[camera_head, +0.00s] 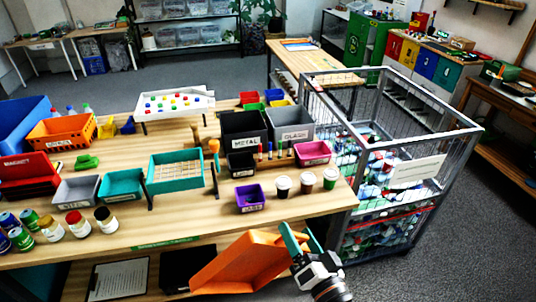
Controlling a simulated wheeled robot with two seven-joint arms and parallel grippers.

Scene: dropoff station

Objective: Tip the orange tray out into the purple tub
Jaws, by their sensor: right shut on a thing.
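The orange tray (240,264) is in front of the table's front edge, tilted, its left end low and its right end raised. My right gripper (301,240) is shut on its right end, with teal fingers at the rim. I cannot make out anything inside the tray. A small purple tub (249,201) with a label stands upright on the table near its front edge, above and beyond the tray in the picture, apart from it. Its inside looks dark, and I cannot tell what it holds. My left gripper is not in view.
Three cups (307,182) stand right of the purple tub. A teal wire-bottomed tray (178,175), a black bin (241,166) and a pink tub (312,153) stand behind. Jars and cans (75,224) are at front left. A wire cage (400,205) blocks the right side.

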